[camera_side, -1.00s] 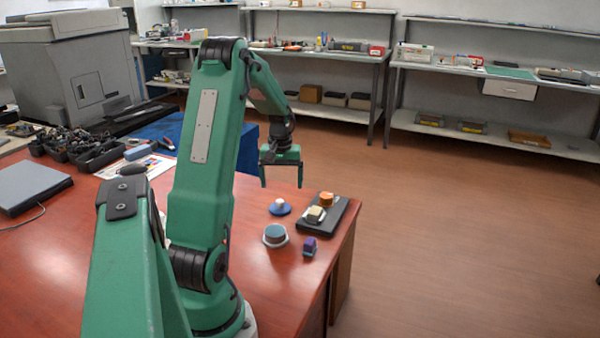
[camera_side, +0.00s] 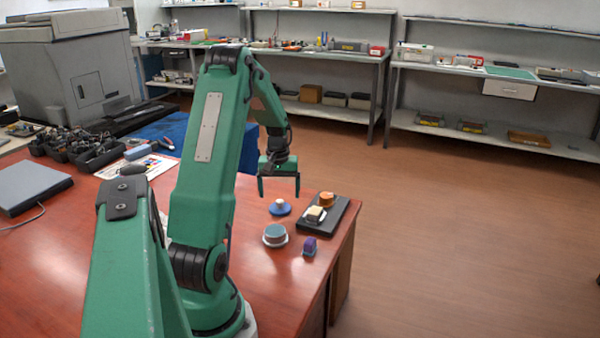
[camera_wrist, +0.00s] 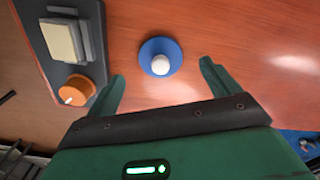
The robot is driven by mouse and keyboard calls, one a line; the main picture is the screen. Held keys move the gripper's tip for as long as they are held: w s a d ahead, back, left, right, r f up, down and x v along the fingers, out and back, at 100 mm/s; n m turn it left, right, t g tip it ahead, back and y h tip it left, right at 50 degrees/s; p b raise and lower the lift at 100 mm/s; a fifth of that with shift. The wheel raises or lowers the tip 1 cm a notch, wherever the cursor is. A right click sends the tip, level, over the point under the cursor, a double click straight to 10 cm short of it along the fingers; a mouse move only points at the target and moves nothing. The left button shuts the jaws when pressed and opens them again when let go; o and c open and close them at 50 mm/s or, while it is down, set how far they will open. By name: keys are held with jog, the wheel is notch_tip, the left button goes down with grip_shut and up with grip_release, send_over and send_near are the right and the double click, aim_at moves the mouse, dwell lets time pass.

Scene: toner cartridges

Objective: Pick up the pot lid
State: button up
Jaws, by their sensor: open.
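The pot lid is a blue disc with a white round knob. It lies flat on the red-brown table in the side view (camera_side: 280,209), left of a dark tray. In the wrist view the lid (camera_wrist: 151,50) shows ahead of my gripper (camera_wrist: 162,72), between the lines of the two fingers. My gripper also shows in the side view (camera_side: 279,193), fingers pointing down, open and empty, above the table close to the lid. The height gap between fingertips and lid is hard to judge.
The table's right edge is close to the tray.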

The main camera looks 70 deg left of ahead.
aim_at(280, 200)
jog(key=shift+w+a+f, duration=0.1)
jog(key=shift+a+f, duration=0.05)
jog(key=shift+f, duration=2.15)
jog(key=shift+c, duration=0.2)
jog(key=c, duration=1)
